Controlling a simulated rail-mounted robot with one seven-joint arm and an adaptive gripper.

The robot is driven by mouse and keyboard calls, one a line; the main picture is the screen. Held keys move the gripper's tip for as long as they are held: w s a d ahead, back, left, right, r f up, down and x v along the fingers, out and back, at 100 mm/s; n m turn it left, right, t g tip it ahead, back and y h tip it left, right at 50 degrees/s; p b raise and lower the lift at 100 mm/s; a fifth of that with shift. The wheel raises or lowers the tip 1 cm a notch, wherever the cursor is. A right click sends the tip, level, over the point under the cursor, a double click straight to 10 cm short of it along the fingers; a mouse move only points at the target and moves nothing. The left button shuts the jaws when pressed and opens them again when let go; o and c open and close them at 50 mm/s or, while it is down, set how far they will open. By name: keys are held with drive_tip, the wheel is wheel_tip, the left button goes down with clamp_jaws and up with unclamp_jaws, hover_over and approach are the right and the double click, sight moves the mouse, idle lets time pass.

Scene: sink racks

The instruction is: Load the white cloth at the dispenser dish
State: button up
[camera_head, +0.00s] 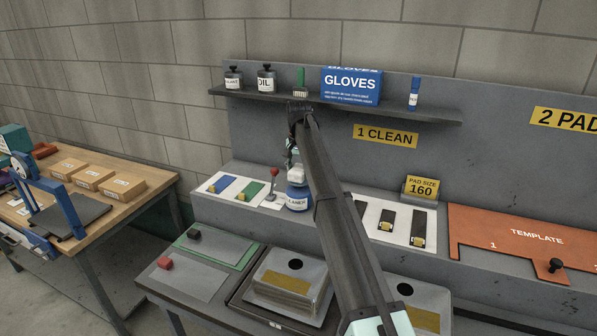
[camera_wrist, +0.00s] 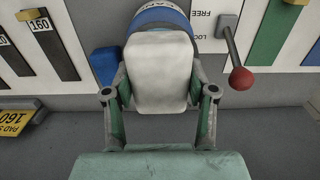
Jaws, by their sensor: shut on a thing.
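The white cloth (camera_wrist: 160,62) is a folded pad in the wrist view. My gripper (camera_wrist: 158,88) is shut on it, with one finger at each side. The dispenser (camera_wrist: 146,15) shows as a blue rim behind the cloth. In the head view, the blue and white dispenser (camera_head: 298,199) stands on the bench ledge, with my gripper (camera_head: 292,158) just above it, partly hidden by my arm. The dish on top is covered, and I cannot tell whether the cloth touches it.
A red-knobbed lever (camera_wrist: 241,78) stands close beside the dispenser. A shelf (camera_head: 330,104) with bottles and a glove box hangs above.

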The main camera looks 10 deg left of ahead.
sight(299, 168)
drive_tip(key=shift+f, duration=1.1)
idle(2.3)
drive_tip(key=shift+r, duration=0.1)
drive_tip(key=shift+r+p, duration=1.65)
drive_tip(key=shift+r, duration=1.8)
